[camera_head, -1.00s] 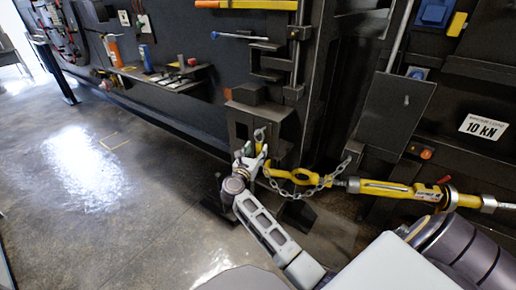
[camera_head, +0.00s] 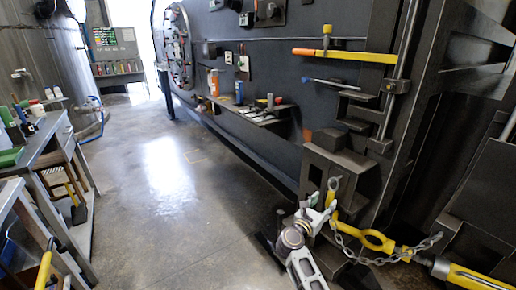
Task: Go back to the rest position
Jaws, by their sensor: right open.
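My right gripper (camera_head: 318,213) is low in the head view, right of the middle, with its arm coming up from the bottom edge. It is open, with its fingers beside the upper yellow link (camera_head: 332,192) of a chain (camera_head: 365,252). I cannot tell whether the fingers touch that link. The chain hangs in a loop to a yellow rod tool (camera_head: 470,277) at the lower right. A yellow ring-ended piece (camera_head: 378,240) lies just right of the gripper. My left gripper is not in view.
The dark compactor wall (camera_head: 350,85) with small shelves runs along the right. A dark bracket (camera_head: 326,170) stands directly behind the gripper. A workbench (camera_head: 45,140) is at the left. Open grey floor (camera_head: 175,215) lies between.

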